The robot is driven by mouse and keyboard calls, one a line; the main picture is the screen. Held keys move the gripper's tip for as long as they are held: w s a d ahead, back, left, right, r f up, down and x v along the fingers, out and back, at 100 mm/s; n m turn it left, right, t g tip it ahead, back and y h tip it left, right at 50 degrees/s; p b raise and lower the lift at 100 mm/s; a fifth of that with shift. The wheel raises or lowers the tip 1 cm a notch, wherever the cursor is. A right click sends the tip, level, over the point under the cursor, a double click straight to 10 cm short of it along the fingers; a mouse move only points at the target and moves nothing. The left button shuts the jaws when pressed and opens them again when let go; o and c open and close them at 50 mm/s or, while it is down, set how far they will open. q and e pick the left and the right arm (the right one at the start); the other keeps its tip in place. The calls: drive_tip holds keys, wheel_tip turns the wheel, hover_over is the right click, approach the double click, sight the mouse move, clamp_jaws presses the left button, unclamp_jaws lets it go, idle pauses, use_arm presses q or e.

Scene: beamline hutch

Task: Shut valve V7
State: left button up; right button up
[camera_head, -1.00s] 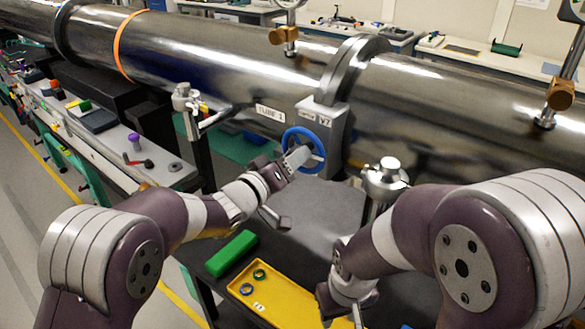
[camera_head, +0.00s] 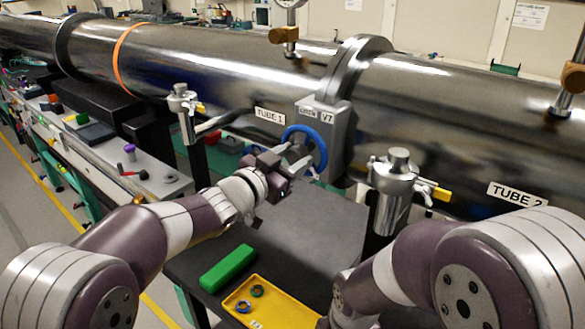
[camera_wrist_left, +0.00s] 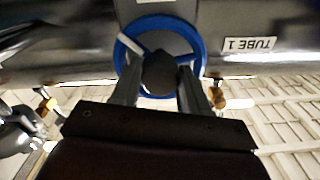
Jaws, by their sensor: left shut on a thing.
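Valve V7 has a blue handwheel (camera_head: 318,143) on a grey housing (camera_head: 330,118) labelled V7, beside the TUBE 1 label (camera_head: 270,114). My left gripper (camera_head: 289,158) is at the front of the handwheel. In the left wrist view the gripper (camera_wrist_left: 160,78) has one finger on each side of the wheel's dark round hub (camera_wrist_left: 160,72), inside the blue rim (camera_wrist_left: 196,43). The left gripper is shut on the handwheel at its middle. A pale spoke shows inside the rim. My right arm is at the lower right; its gripper is out of view.
Steel valves stand left (camera_head: 183,101) and right (camera_head: 394,185) of V7, the right one close by. On the dark table (camera_head: 282,232) below are a green block (camera_head: 228,268) and a yellow tray (camera_head: 280,292) with rings. The large steel tube (camera_head: 220,65) runs behind.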

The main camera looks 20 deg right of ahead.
use_arm(q)
drive_tip(key=m+b, duration=0.1)
drive_tip(key=m, duration=0.1)
drive_tip(key=f+m+b, duration=0.1)
drive_tip(key=m, duration=0.1)
drive_tip(key=shift+m+b, duration=0.3)
drive_tip(key=shift+b, duration=0.1)
drive_tip(key=shift+r+m+b, duration=0.15)
drive_tip(key=shift+m+b, duration=0.85)
drive_tip(key=shift+m, duration=0.8)
drive_tip(key=o, duration=1)
drive_tip(key=shift+o, duration=0.2)
drive_tip(key=shift+a+r, duration=0.1)
drive_tip(key=shift+r, duration=0.1)
